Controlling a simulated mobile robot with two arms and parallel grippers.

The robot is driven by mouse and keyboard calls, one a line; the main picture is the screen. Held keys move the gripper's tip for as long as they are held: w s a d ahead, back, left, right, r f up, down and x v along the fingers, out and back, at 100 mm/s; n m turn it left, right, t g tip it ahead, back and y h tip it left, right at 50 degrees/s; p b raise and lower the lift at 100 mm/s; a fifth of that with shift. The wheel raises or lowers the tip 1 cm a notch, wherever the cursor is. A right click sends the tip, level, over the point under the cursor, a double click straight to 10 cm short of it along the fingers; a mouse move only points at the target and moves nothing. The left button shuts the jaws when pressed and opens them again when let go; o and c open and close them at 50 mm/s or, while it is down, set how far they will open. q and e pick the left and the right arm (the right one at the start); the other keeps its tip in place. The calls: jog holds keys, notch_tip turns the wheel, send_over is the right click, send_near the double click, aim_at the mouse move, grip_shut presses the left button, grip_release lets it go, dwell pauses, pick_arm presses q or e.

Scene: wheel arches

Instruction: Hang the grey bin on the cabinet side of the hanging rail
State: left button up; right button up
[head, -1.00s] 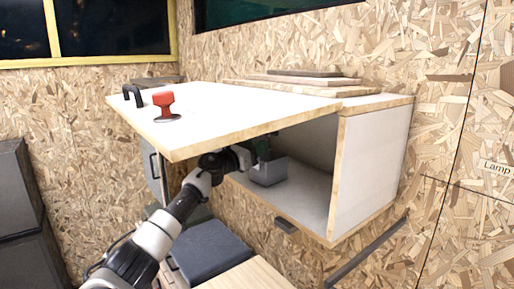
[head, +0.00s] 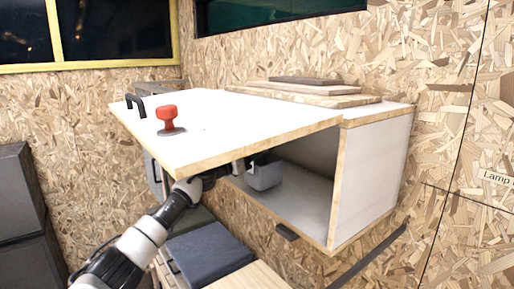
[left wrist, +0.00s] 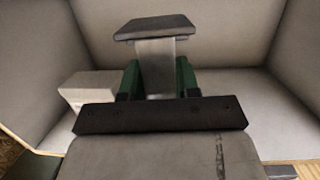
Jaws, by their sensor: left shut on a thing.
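The grey bin (head: 264,175) is inside the open white cabinet (head: 372,180), close to its front opening in the head view. My left gripper (head: 245,165) reaches in under the raised flap and is shut on the bin; the flap partly hides it. In the left wrist view the green fingers (left wrist: 157,82) close on a grey piece with a dark top (left wrist: 155,50). A dark rail (head: 368,256) runs along the wall below and right of the cabinet; I cannot tell its cabinet side exactly. My right gripper is not in view.
Flat boards (head: 318,95) lie on the cabinet. A dark blue-grey case (head: 208,252) stands below. A pale box (left wrist: 90,88) is left in the wrist view.

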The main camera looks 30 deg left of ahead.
pick_arm(q)
jog(key=r+b+v, duration=0.2)
jog(key=b+v, duration=0.2)
jog(key=v, duration=0.9)
jog(key=shift+s+r+b, duration=0.25)
jog(key=shift+b, duration=0.05)
dwell(0.4)
